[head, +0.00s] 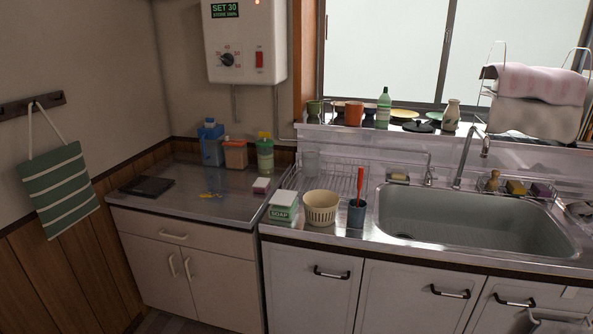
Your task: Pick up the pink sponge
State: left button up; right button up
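A small block with a pink body and a pale top (262,185) lies on the left counter, near its right edge; it looks like a pink sponge. A purple-pink sponge-like block (541,190) sits on the sink's back ledge at the right, beside a yellow and dark sponge (515,188). I cannot tell for sure which block is the pink sponge. Neither of my grippers shows clearly in the head view. Nothing is seen touching either block.
A green and white soap box (284,206), a cream colander (321,207) and a blue cup (357,213) with a red-handled item stand left of the sink (470,215). Bottles (265,154) stand behind the pale-topped block. The left counter's front is mostly clear.

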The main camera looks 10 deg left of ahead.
aim_at(261, 184)
jog(key=i+j, duration=0.2)
jog(key=i+j+z, duration=0.1)
jog(key=i+j, duration=0.15)
jog(key=j, duration=0.2)
jog(key=i+j, duration=0.2)
jog(key=i+j+z, duration=0.1)
jog(key=j, duration=0.35)
jog(key=i+j+z, duration=0.1)
jog(key=i+j, duration=0.4)
jog(key=j, duration=0.2)
